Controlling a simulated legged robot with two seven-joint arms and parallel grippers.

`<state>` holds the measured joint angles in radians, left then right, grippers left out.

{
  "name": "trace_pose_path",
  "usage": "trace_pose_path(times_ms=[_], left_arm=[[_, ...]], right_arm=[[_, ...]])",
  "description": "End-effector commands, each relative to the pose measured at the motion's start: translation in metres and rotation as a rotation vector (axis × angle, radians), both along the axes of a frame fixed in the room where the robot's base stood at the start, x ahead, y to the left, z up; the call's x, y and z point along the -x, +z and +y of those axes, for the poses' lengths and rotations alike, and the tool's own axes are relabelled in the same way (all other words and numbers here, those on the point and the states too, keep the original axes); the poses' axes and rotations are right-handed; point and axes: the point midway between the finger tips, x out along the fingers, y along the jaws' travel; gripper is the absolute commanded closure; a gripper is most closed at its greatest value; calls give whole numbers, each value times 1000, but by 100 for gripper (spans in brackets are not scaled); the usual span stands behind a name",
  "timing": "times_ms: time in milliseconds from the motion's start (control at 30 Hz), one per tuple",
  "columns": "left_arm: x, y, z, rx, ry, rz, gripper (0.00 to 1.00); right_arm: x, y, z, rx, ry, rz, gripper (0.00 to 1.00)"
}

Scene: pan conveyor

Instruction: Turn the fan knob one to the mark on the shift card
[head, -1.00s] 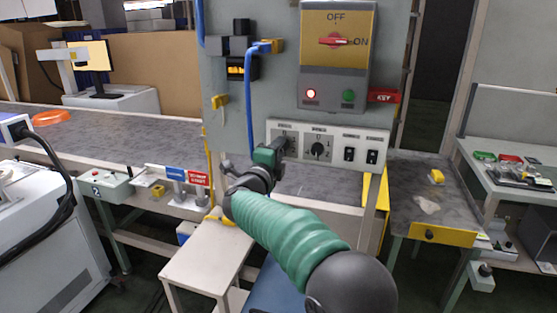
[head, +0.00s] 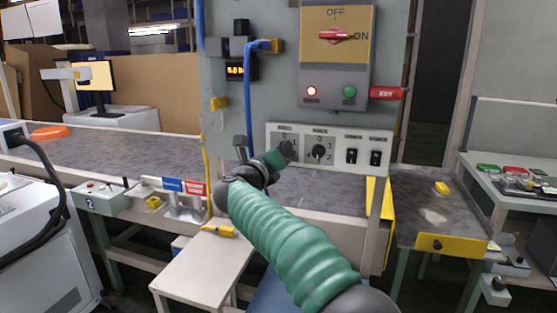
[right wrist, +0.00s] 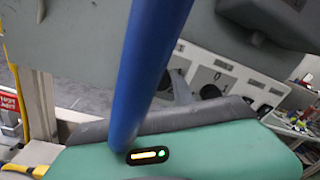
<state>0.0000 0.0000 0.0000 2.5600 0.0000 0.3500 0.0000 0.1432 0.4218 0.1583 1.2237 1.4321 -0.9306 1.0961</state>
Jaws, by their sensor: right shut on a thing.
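A pale control strip (head: 333,167) on the grey panel carries two round dials and two black switches. My right gripper (head: 288,150) is at the left dial, fan knob one, and is shut on it. The gripper covers most of this knob, so its pointer cannot be read; the marks 0 and 1 show beside it. The second knob (head: 318,151) stands free to the right and also shows in the right wrist view (right wrist: 210,92). My green gripper body (right wrist: 180,150) fills the bottom of that view. I cannot make out a shift card. My left gripper is not in view.
A blue cable (head: 249,100) hangs left of my right gripper and crosses the right wrist view (right wrist: 148,70). Above the strip is a box with a red rotary switch (head: 333,36). A grey worktop (head: 325,190) runs below. A white bench (head: 203,263) stands in front.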

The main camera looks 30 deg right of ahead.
Motion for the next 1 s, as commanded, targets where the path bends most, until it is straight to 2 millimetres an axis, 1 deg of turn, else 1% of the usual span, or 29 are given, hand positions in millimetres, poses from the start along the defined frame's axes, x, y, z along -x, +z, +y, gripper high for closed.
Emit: trace_pose_path(times_ms=[33, 333, 600, 1000], left_arm=[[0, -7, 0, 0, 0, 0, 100], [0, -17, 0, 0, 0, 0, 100], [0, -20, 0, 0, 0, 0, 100], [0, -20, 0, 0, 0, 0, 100]], right_arm=[[-1, -11, 1, -30, 0, -17, 100], [-2, -9, 0, -138, 0, -142, 100], [-2, -8, 0, -177, -1, -186, 100], [-2, -7, 0, -181, 0, -190, 100]])
